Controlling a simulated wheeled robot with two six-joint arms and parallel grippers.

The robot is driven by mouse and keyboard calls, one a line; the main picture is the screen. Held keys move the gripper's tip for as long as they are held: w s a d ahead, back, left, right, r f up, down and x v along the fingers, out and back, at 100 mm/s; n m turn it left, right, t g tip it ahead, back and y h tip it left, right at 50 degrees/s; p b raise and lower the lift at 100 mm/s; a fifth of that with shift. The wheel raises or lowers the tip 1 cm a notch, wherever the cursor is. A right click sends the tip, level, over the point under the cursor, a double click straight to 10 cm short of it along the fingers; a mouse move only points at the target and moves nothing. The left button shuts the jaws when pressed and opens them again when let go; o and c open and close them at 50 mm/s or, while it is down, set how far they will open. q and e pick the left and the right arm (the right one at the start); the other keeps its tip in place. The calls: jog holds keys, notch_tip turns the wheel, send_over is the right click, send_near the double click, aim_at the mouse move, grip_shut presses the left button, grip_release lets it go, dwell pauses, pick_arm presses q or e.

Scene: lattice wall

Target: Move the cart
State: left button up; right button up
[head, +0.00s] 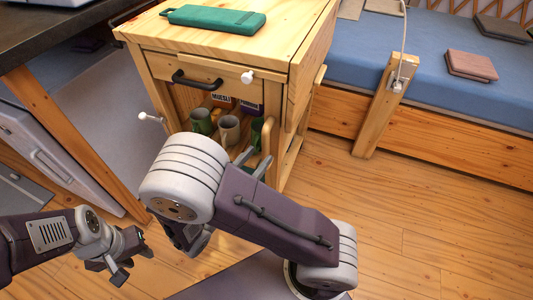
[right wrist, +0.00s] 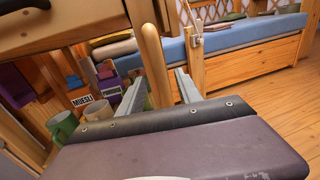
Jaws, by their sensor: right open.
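The cart (head: 215,42) is a light wooden unit with a drawer, a black drawer handle (head: 193,80) and an open shelf below. An upright rounded wooden handle (head: 267,135) stands at its near right side. In the right wrist view the handle (right wrist: 152,60) shows between the two fingers of my right gripper (right wrist: 157,82). That gripper (head: 255,161) is open, and I cannot tell whether it touches the handle. My right arm hides part of the cart's lower front. My left gripper (head: 122,262) is open and empty, low at the left, apart from the cart.
A green case (head: 213,18) lies on the cart top. Mugs (head: 228,130) and boxes stand on its shelf. A dark counter (head: 60,30) is at left. A blue-topped bench (head: 440,65) with a wooden post (head: 380,110) is at right. Wooden floor (head: 430,210) is clear at right.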

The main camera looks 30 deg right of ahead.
aim_at(264, 151)
jog(key=x, duration=0.2)
jog(key=b+x, duration=0.1)
jog(key=x, duration=0.1)
jog(key=shift+d+f, duration=0.1)
jog(key=shift+f, duration=0.1)
jog(key=shift+w+d+r, duration=0.15)
jog(key=shift+w+d, duration=0.05)
pick_arm(q)
notch_tip(264, 151, down, 2)
jog(key=shift+f, duration=0.15)
pick_arm(e)
grip_shut()
dwell(0.8)
